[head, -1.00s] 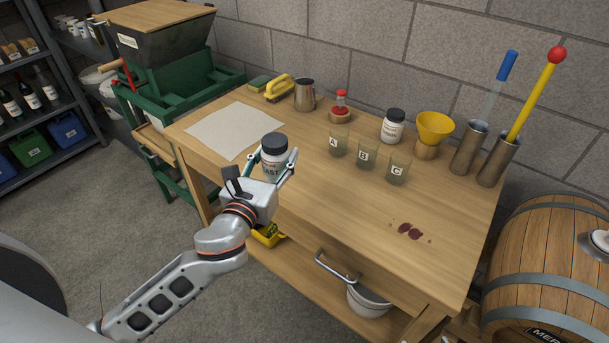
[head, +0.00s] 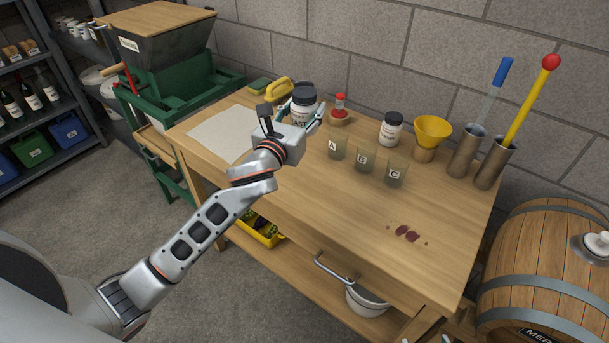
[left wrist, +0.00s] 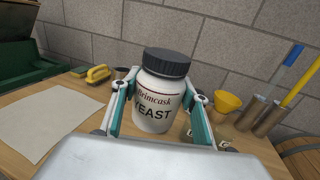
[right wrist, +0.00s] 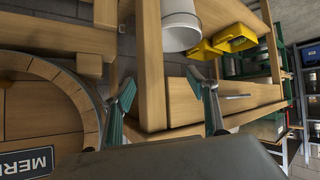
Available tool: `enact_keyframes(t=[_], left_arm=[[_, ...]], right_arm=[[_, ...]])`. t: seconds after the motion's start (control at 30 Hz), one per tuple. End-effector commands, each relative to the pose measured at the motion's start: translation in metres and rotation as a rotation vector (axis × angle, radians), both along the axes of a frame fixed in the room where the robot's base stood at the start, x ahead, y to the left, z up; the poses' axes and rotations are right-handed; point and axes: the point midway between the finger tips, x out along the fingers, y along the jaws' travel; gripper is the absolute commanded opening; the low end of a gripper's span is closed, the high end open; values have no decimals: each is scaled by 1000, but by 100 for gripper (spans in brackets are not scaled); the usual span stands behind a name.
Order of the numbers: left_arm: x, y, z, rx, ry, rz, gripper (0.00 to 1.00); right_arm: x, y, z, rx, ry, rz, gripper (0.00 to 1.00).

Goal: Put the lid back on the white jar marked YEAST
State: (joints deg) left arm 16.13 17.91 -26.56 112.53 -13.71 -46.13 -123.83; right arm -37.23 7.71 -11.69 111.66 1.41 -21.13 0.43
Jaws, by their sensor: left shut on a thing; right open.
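The white jar marked YEAST (left wrist: 154,105) is between the fingers of my left gripper, upright; it also shows in the head view (head: 302,107). The dark ridged lid (left wrist: 167,61) sits on top of the jar, and in the head view it is the dark cap (head: 304,92). My left gripper (head: 303,118) is shut on the jar and holds it over the back part of the table. My right gripper (right wrist: 166,92) is open and empty in the right wrist view, low by the table's side and the barrel; it is not in the head view.
Glasses A (head: 337,148), B (head: 364,159) and C (head: 395,173) stand right of the jar. Behind them are a red-topped bottle (head: 340,105), another dark-lidded white jar (head: 391,129) and a yellow funnel (head: 433,132). Paper (head: 222,134) lies left.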

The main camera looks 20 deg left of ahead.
Motion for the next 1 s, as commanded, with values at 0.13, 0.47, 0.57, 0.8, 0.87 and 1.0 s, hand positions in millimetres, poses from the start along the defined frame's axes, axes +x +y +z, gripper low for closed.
enact_keyframes(t=[0.13, 0.47, 0.57, 0.8, 0.87, 1.0], left_arm=[[-1, 0, -41, -1, 7, 2, 0], [-1, -1, -120, -3, 6, 1, 0], [-1, -1, -134, -3, 4, 0, 0], [0, 0, -143, 1, 0, 0, 0], [0, 0, -143, 1, 0, 0, 0], [0, 0, -143, 0, 0, 0, 0]], right_arm=[[1, 8, -4, 11, -11, 10, 58], [2, 6, -26, 9, -13, 9, 58], [0, 5, -32, 8, -8, 9, 58], [-2, 4, -40, 5, 2, 9, 58], [-2, 4, -39, 4, 0, 10, 58], [-2, 4, -39, 4, -1, 9, 58]])
